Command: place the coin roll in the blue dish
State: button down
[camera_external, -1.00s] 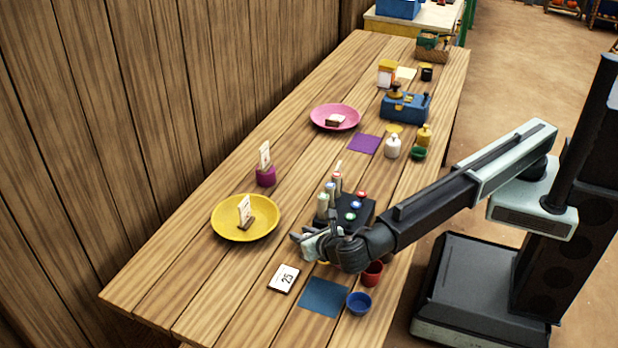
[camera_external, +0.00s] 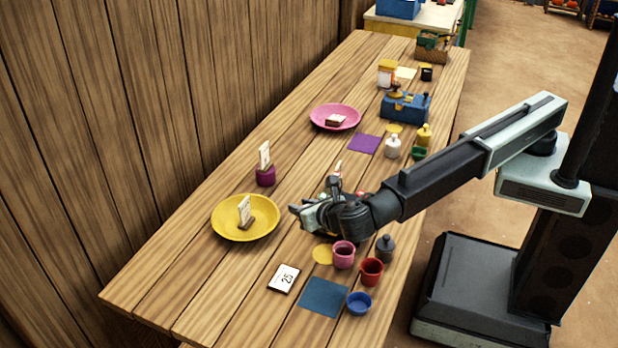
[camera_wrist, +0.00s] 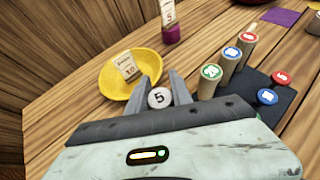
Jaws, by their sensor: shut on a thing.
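My gripper (camera_external: 301,211) is above the table. In the wrist view, my gripper (camera_wrist: 163,92) is shut on a coin roll (camera_wrist: 159,97), whose round white end marked 5 shows between the fingers. The roll's length is hidden, and I cannot make it out in the external view. The small blue dish (camera_external: 359,304) stands at the table's near right edge, below and right of my gripper in the external view, beside a blue mat (camera_external: 322,297). The dish is out of the wrist view.
A yellow plate (camera_external: 232,229) holds a card. A pink cup (camera_external: 344,256), grey bottle (camera_external: 386,249) and red cup (camera_external: 371,272) stand near the dish.

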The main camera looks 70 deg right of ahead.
jog(key=n+t+y, duration=0.2)
jog(key=n+y, duration=0.1)
jog(key=n, duration=0.1)
send_over(350, 296)
notch_tip(350, 296, down, 10)
jog(key=b, duration=1)
jog(key=shift+r, duration=0.25)
jog(key=shift+f, duration=0.15)
jog(key=c, duration=1.1)
grip_release()
jog(key=shift+c, duration=0.2)
